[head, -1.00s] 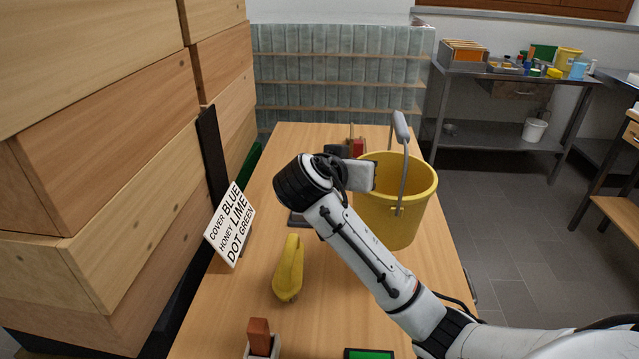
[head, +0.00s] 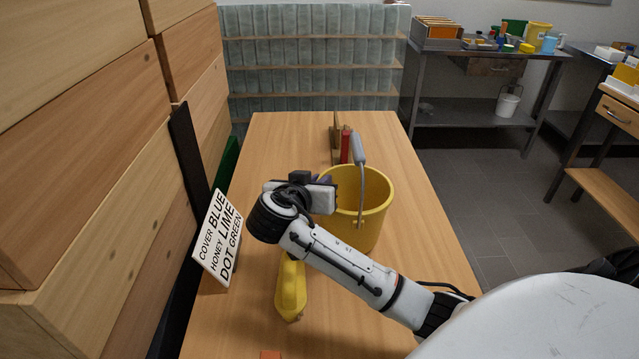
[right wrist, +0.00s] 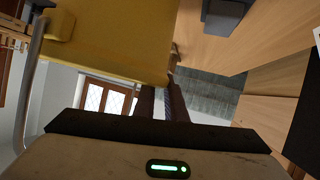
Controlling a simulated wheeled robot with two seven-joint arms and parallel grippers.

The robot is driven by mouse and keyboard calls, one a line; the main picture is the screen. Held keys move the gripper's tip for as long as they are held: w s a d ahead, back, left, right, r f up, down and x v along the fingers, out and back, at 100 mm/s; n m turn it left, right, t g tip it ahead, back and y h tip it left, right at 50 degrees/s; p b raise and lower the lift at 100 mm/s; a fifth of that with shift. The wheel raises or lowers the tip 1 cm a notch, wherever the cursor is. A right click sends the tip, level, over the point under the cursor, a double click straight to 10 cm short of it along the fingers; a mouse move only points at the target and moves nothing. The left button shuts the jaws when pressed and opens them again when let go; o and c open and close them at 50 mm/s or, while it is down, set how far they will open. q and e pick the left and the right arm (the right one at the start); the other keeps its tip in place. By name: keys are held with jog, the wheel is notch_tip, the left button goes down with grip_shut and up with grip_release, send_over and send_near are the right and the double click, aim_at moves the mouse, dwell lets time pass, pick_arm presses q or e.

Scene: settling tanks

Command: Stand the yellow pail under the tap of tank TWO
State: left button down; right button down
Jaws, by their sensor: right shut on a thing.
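The yellow pail (head: 376,205) is in the middle of the head view, over the wooden table, upright with its grey handle raised. I cannot tell whether its base touches the table. My right gripper (head: 326,192) is shut on the pail's near-left rim. In the right wrist view the pail (right wrist: 120,38) fills the upper left, and the fingers (right wrist: 165,98) meet its edge. Tank TWO and its tap are not in view. My left gripper is not in view.
Stacked wooden boxes (head: 90,130) wall the left side. A lettered card (head: 219,240) leans there. A yellow tool (head: 290,288) lies on the table (head: 290,135) near my right arm. A red object (head: 346,145) stands behind the pail. Open floor (head: 500,200) lies to the right.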

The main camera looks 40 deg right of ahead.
jog(key=shift+f, duration=0.3)
jog(key=c, duration=1.8)
grip_release()
jog(key=shift+o, duration=0.2)
